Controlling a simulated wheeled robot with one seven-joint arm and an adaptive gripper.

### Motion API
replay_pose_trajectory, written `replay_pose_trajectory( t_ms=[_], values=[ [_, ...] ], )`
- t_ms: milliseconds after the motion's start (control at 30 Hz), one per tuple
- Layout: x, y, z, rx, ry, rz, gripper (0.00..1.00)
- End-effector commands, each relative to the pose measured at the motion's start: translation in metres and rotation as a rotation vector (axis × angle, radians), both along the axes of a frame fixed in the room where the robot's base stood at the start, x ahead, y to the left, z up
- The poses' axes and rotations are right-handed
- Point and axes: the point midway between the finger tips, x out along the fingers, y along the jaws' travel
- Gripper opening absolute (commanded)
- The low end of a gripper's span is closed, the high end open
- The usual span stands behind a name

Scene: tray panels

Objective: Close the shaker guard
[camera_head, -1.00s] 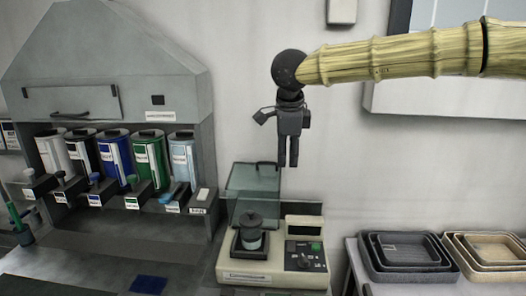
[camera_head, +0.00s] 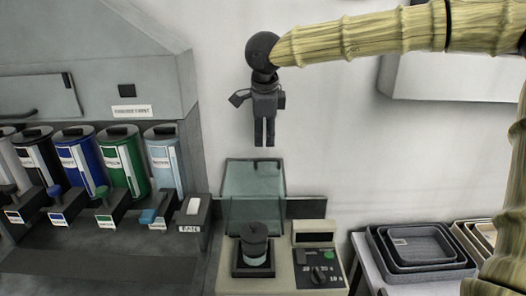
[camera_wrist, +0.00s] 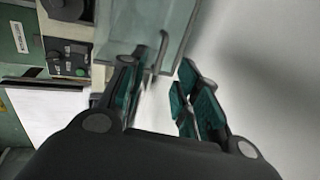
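The shaker (camera_head: 268,258) is a cream machine on the counter with a dark jar (camera_head: 255,243) on its platform and a control panel to the right. Its clear greenish guard (camera_head: 252,205) stands raised behind the jar; its dark handle is at the upper edge. My gripper (camera_head: 264,140) hangs above the guard, fingers pointing down, apart from it in the head view. In the wrist view my gripper (camera_wrist: 165,70) has its fingers spread with nothing held. The guard (camera_wrist: 165,25) and its handle (camera_wrist: 158,55) show beyond and between the fingertips there.
Several coloured canisters (camera_head: 122,160) with dispensers stand under a grey hood at the left. Nested trays (camera_head: 418,247) lie on a side table at the right. The wall behind the gripper is bare.

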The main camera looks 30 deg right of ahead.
Motion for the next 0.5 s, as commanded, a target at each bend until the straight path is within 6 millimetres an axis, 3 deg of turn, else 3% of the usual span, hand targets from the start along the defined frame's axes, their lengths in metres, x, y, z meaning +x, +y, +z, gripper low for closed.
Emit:
replay_pose_trajectory(
  t_ms=[200,500],
  values=[
    [0.011,-0.004,-0.036,-0.002,0.006,0.001,0.32],
    [0.021,-0.006,-0.070,-0.002,0.004,0.004,0.32]
  ],
)
